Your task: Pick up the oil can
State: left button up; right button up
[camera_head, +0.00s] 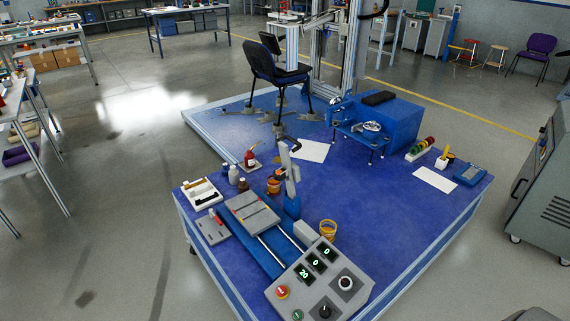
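A small red can with a thin, slanted spout (250,160) stands upright on the blue platform, left of its middle; it looks like the oil can. It stands just behind a white bottle (234,175) and a dark bottle (243,184). An orange-brown pot (273,186) stands in front of it to the right. Neither of my grippers shows in the head view.
The blue platform (390,220) carries a sliding fixture (253,215) with an upright grey arm (290,170), a control panel (320,282), a white tray (201,193) and a blue machine (375,120). A black chair (275,72) stands behind. The floor at left is clear.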

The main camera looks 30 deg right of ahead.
aim_at(249, 162)
jog(key=i+l+u, duration=0.15)
jog(key=l, duration=0.65)
jog(key=l+u, duration=0.2)
jog(key=l, duration=0.65)
jog(key=l+u, duration=0.15)
jog(key=l, duration=0.65)
jog(key=k+l+u, duration=0.15)
jog(key=l, duration=0.65)
jog(key=l+u, duration=0.2)
jog(key=l, duration=0.65)
jog(key=k, duration=0.05)
